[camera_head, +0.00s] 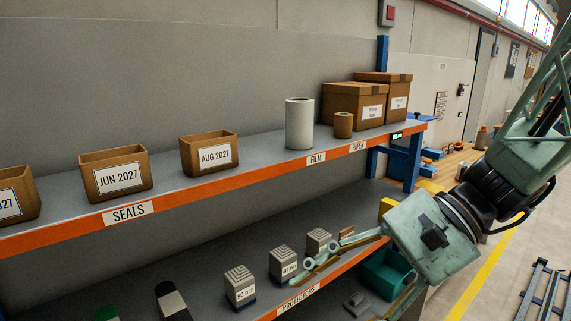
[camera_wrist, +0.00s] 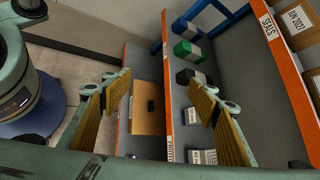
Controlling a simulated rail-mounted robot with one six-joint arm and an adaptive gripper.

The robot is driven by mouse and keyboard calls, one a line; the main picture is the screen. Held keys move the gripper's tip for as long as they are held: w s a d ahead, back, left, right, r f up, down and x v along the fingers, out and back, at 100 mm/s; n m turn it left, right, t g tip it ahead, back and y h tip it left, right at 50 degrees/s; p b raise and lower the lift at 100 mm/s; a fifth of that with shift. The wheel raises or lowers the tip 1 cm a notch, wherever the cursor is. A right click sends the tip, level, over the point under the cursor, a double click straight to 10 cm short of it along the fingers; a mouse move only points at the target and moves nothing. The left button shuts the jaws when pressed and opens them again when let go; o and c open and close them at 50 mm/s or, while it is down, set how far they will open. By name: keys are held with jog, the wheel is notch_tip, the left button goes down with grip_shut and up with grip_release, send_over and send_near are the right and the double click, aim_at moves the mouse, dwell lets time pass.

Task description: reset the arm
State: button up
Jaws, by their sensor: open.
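My arm comes in from the right in the head view. My gripper (camera_head: 345,297) is beside the front edge of the lower shelf, its lower finger partly cut off by the bottom of the picture. In the wrist view my gripper (camera_wrist: 160,88) shows two widely spread fingers with ribbed tan pads. It is open and nothing is held between the pads. I cannot judge the gap between the fingers and the shelf.
The upper shelf (camera_head: 250,172) holds date-labelled boxes (camera_head: 116,173), a white roll (camera_head: 299,123), a small brown roll (camera_head: 343,125) and closed cartons (camera_head: 355,103). The lower shelf carries grey ribbed blocks (camera_head: 240,285). A green bin (camera_head: 385,272) sits below. Open floor (camera_head: 490,275) lies to the right.

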jog(key=s+d+n+h, duration=0.5)
jog(key=s+d+h, duration=0.1)
jog(key=s, duration=0.3)
jog(key=s+d+r+n+t+h, duration=0.2)
jog(key=d+r+n+t+h, duration=0.2)
jog(key=d, duration=0.5)
jog(key=shift+s+r+n+t+h, duration=0.25)
jog(key=shift+r+t, duration=0.35)
jog(key=shift+r, duration=0.4)
jog(key=shift+d, duration=0.1)
jog(key=shift+w, duration=0.15)
